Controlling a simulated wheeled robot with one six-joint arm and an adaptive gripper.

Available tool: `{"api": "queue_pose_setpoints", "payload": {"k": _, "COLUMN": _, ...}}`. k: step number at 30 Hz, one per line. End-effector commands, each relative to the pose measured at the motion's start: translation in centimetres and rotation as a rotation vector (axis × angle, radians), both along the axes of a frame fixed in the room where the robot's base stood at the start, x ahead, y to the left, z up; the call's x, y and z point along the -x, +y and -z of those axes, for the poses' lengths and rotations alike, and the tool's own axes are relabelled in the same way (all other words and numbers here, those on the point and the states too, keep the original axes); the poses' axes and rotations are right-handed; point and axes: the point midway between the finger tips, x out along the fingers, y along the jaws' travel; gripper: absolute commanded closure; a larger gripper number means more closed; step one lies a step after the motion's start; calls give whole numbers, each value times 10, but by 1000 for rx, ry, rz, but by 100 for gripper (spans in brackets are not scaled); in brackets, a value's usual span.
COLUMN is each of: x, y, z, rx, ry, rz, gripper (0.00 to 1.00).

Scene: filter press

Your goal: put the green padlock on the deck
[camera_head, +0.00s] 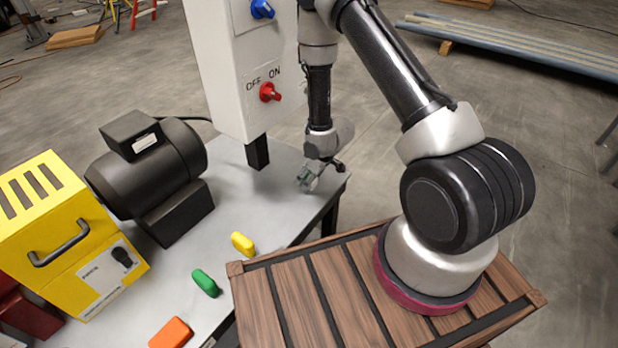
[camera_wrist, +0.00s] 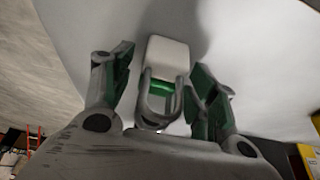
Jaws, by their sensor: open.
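In the wrist view, a padlock (camera_wrist: 167,58) with a pale face, a green edge and a grey shackle lies between my fingers. My gripper (camera_wrist: 163,85) is open, with a finger on each side of it; I see gaps and no clear contact. In the head view, my gripper (camera_head: 312,180) is low at the table's back right corner, and the padlock there is too small to make out. The slatted wooden deck (camera_head: 293,292) is in front at the lower right, with my arm's base on it and its left part bare.
On the grey table (camera_head: 262,205) lie a small green piece (camera_head: 205,282), a yellow piece (camera_head: 242,244) and an orange piece (camera_head: 171,333). A black motor (camera_head: 150,165), a yellow box (camera_head: 65,230) and a white switch panel (camera_head: 235,75) stand on the table, left of my gripper.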

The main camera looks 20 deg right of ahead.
Motion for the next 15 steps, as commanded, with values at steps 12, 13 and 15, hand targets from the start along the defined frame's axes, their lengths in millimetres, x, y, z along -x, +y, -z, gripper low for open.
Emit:
{"api": "queue_pose_setpoints", "payload": {"k": 12, "x": 22, "y": -17, "z": -78, "rx": 0, "ry": -5, "rz": 2, "gripper": 42}}
{"api": "queue_pose_setpoints", "payload": {"k": 13, "x": 23, "y": -19, "z": -84, "rx": 0, "ry": -5, "rz": 1, "gripper": 42}}
{"api": "queue_pose_setpoints", "payload": {"k": 15, "x": 29, "y": -22, "z": -96, "rx": -1, "ry": -3, "rz": 2, "gripper": 42}}
